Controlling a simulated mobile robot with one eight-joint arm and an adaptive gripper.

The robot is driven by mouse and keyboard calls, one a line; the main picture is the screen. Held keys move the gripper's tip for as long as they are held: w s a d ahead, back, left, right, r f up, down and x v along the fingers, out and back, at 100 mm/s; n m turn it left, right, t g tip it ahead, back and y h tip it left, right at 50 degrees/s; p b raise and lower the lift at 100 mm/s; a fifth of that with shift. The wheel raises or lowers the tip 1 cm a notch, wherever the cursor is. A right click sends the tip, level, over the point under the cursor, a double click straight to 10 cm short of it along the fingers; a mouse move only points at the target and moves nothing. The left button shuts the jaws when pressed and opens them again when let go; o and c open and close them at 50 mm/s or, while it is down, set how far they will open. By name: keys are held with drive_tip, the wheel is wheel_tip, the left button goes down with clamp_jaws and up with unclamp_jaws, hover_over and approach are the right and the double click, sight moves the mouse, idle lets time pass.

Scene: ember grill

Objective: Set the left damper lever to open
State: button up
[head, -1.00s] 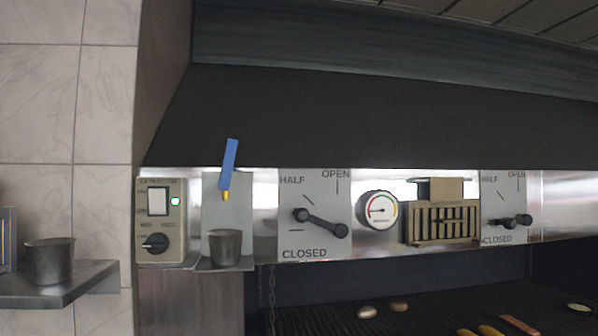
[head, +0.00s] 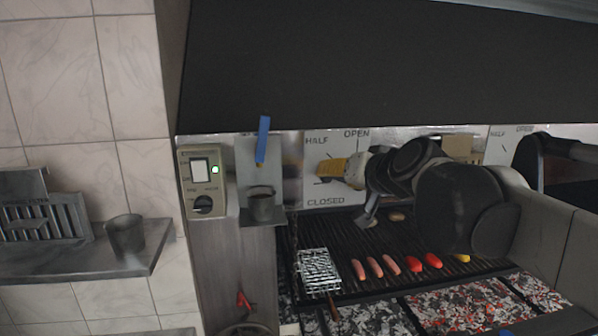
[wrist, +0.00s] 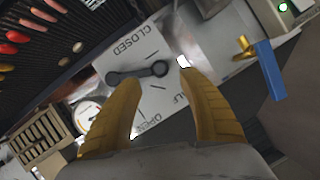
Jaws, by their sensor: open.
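The left damper plate (head: 320,190) is pale, marked HALF, OPEN and CLOSED; it also shows, turned nearly upside down, in the wrist view (wrist: 150,42). Its dark lever (wrist: 138,73) has a round pivot and a round handle end. The handle points between the CLOSED and HALF marks, nearer CLOSED. My gripper (wrist: 157,82) is open, its yellow fingers spread in front of the plate. The handle end appears between the fingertips; I cannot tell whether they touch. In the head view my gripper (head: 333,168) hides the lever.
A switch box (head: 202,180) with a green light and a cup (head: 261,205) on a small shelf are left of the plate. A blue-handled item (head: 263,140) hangs above the cup. Below are a wire basket (head: 318,270), food on the grill, and embers. A gauge (wrist: 87,115) is beside the plate.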

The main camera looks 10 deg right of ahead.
drive_tip(key=x, duration=0.6)
clamp_jaws()
